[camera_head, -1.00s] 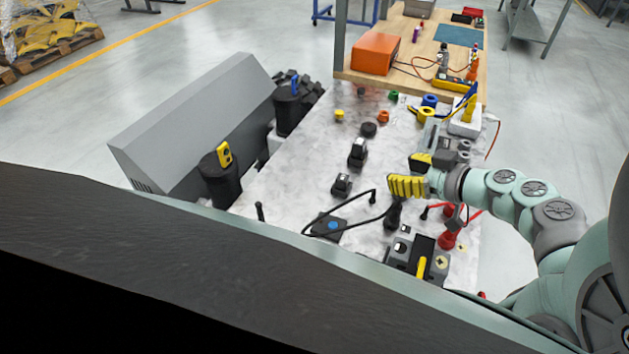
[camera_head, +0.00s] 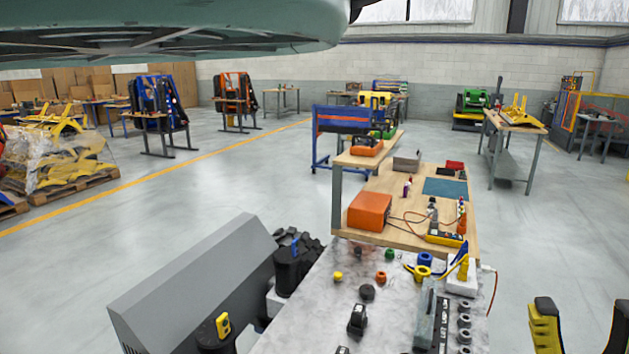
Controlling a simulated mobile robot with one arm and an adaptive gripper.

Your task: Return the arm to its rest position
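My gripper (camera_head: 580,320) is at the bottom right corner of the head view, with its yellow and black fingers pointing up. The two fingers are well apart, with bare floor showing between them, so it is open and empty. It is to the right of the marble-topped work surface (camera_head: 312,318) and clear of it. The right finger is partly cut off by the frame edge. The rest of my arm is out of view below, and part of my own body crosses the top left.
On the work surface are a power strip (camera_head: 463,277), a grey rail (camera_head: 424,318) and several small coloured parts. A grey sloped housing (camera_head: 195,285) stands on its left. A wooden bench (camera_head: 400,238) with an orange box (camera_head: 369,211) is behind. The floor (camera_head: 545,235) to the right is open.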

